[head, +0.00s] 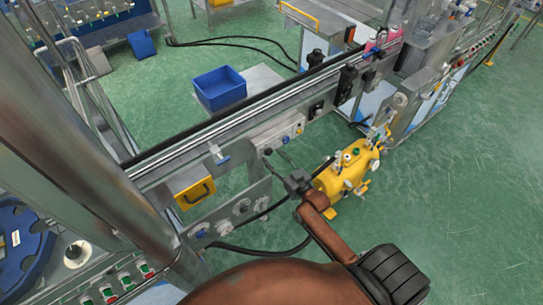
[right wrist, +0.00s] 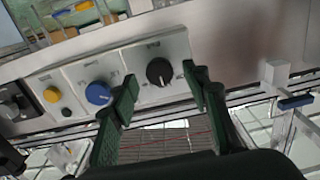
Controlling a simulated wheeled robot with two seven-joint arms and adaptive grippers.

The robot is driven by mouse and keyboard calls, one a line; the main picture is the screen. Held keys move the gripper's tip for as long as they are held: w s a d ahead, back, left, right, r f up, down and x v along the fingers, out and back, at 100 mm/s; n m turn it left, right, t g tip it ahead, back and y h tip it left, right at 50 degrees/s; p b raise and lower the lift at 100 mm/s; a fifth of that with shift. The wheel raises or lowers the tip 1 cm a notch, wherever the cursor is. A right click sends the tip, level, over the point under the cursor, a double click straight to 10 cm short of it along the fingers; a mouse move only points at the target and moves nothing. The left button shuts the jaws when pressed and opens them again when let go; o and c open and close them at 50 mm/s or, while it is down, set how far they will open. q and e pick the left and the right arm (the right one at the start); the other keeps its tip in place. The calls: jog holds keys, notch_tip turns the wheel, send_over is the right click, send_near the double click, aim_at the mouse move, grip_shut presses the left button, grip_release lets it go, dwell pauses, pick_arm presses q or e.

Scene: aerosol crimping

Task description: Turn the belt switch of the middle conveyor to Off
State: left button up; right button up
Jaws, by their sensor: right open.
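In the right wrist view a control panel on the conveyor carries a black rotary knob (right wrist: 159,71) on a pale plate, with a blue knob (right wrist: 98,93) beside it on the left. The labels are too small to read, so I cannot tell which knob is the belt switch. My right gripper (right wrist: 160,80) is open, its dark green fingers on either side of the black knob; contact is not clear. In the head view my right gripper (head: 276,154) reaches the small control box (head: 284,133) on the conveyor side. My left gripper is not in view.
A yellow button (right wrist: 52,94) sits left of the blue knob. A yellow machine (head: 345,172) stands close right of my gripper. A blue bin (head: 220,89) lies behind the conveyor.

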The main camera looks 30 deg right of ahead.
jog(key=shift+w, duration=0.85)
jog(key=shift+c, duration=0.2)
jog(key=c, duration=1.1)
